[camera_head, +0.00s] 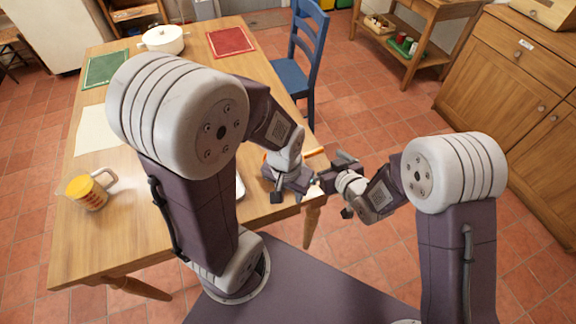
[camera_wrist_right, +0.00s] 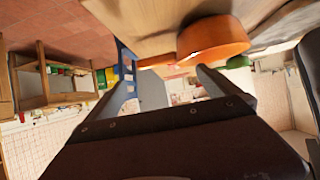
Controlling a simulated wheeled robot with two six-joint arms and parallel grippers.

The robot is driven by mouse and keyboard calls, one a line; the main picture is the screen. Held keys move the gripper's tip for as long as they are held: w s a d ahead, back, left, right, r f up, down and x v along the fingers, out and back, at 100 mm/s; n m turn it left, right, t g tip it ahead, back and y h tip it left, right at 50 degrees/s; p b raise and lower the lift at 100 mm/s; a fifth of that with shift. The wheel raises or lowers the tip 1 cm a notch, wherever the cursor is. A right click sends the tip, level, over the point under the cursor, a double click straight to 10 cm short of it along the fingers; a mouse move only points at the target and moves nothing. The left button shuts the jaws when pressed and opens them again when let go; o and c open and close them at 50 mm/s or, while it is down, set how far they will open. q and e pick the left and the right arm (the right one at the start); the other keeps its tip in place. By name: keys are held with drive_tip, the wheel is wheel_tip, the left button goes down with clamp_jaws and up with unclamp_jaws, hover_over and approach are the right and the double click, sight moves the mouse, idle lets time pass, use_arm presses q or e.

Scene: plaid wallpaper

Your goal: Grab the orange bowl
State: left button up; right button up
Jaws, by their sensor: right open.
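The orange bowl (camera_wrist_right: 212,38) shows in the right wrist view, upper centre, by the wooden table. In the head view only thin orange slivers (camera_head: 315,153) of it show at the table's right edge, with my left wrist in front hiding most of it. My right gripper (camera_head: 338,184) is open and empty beside the table edge. In its wrist view the two grey fingers (camera_wrist_right: 182,74) stand apart, with the bowl beyond them and not between them. My left gripper (camera_head: 288,193) hangs over the table's near right corner, close to the right gripper; its finger gap is unclear.
A blue chair (camera_head: 291,78) stands at the table's right side. Tiled floor is open right of it.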

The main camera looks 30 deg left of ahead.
sight(312, 150)
drive_tip(key=shift+x, duration=1.05)
drive_tip(key=x, duration=0.5)
drive_tip(key=shift+d, duration=0.15)
drive_tip(key=c, duration=0.3)
drive_tip(key=shift+r, duration=0.1)
drive_tip(key=c, duration=1.4)
drive_tip(key=shift+r, duration=0.1)
